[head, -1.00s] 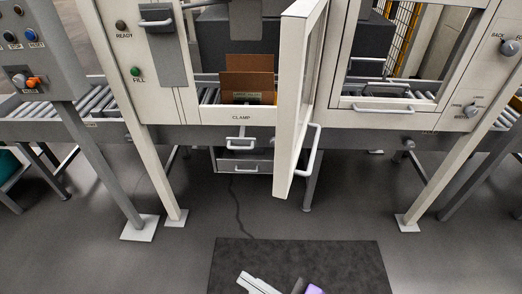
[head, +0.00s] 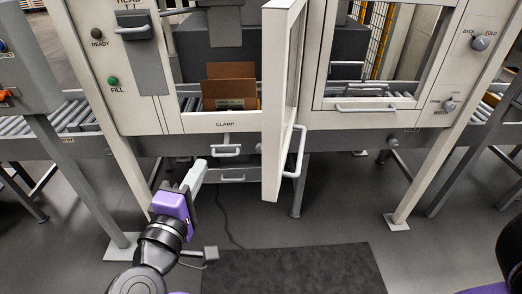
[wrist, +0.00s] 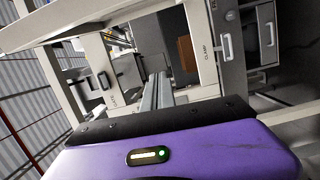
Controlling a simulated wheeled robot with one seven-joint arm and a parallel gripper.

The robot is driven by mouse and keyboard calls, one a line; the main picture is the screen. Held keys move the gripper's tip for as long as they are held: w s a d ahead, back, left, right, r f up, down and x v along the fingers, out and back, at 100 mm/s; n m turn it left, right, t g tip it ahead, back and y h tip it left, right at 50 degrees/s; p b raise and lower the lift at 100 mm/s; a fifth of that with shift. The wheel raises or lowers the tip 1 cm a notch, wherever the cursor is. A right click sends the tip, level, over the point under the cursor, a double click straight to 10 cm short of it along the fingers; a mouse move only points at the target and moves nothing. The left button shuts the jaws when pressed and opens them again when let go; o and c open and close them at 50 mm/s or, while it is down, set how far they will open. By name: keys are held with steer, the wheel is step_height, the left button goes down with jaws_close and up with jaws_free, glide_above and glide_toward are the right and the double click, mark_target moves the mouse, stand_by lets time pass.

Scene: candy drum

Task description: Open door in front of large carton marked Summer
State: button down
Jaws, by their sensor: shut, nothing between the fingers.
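A brown open carton (head: 230,88) sits in the left bay of the white machine, behind the CLAMP panel. Its small label is too small to read, so I cannot tell if it says Summer. It also shows in the wrist view (wrist: 187,53). A white framed door (head: 280,100) stands swung out towards me, right of the carton, seen nearly edge-on. Its bar handle (head: 298,152) is on its right side. A second window panel (head: 375,55) to the right looks shut, with a handle (head: 366,107) along its bottom. My gripper (head: 201,164) is shut and empty, below the left panel, apart from door and carton.
A clamp handle (head: 226,150) and a drawer (head: 235,175) sit under the carton bay. Slanted white legs (head: 430,170) stand on both sides. A dark mat (head: 290,270) lies on the open floor. Roller conveyors run out at both sides.

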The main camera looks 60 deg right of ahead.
steer(key=s+d+m+g+p, duration=0.1)
steer(key=s+d+g, duration=0.1)
steer(key=d, duration=0.4)
steer(key=s+d+r+m+g+h+p, duration=0.1)
steer(key=s+d+g+p, duration=0.1)
steer(key=s+d, duration=0.3)
steer(key=shift+d+r+m+g, duration=0.25)
steer(key=shift+d+m+g, duration=0.15)
steer(key=shift+d+g, duration=0.15)
steer(key=shift+s, duration=0.1)
